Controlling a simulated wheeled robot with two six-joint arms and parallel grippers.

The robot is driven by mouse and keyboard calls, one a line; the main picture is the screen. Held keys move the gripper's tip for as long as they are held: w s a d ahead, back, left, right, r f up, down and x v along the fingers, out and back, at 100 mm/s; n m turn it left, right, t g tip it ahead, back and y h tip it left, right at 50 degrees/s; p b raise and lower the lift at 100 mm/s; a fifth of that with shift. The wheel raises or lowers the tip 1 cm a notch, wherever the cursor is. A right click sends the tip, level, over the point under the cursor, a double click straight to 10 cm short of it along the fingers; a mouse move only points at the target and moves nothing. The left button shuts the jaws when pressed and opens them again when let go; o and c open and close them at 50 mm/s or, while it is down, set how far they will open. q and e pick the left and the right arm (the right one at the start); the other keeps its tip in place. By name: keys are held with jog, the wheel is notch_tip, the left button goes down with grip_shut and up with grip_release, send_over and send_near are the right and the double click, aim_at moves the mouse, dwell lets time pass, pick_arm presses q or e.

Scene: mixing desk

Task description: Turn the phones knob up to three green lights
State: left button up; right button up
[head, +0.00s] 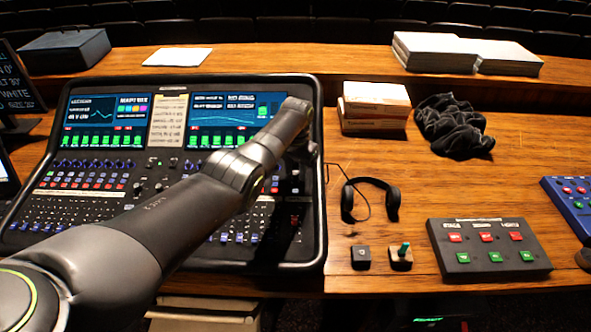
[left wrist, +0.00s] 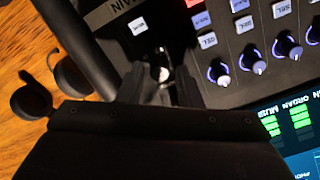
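The mixing desk (head: 172,84) stands at the left in the head view, its right side partly hidden by my left arm. My left gripper is over the desk's upper right part; its fingers are hidden in the head view. In the left wrist view my left gripper (left wrist: 160,83) has its two dark fingers apart. A pale-topped knob (left wrist: 162,70) lies between them, with what looks like a gap on each side. I cannot read a label for this knob, and I see no row of lights beside it. My right gripper is not in view.
A row of knobs with blue rings (left wrist: 252,58) lies close to the fingers. Headphones (head: 370,199) lie right of the desk, also near the gripper in the wrist view.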

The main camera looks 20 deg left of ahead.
aim_at(296, 173)
pick_arm(q)
jog(key=shift+o, duration=0.7)
jog(key=shift+r, duration=0.5)
notch_tip(296, 173, up, 16)
jog(key=b, duration=0.1)
jog(key=shift+r+b, duration=0.15)
jog(key=shift+b, duration=0.25)
jog(key=shift+d, duration=0.1)
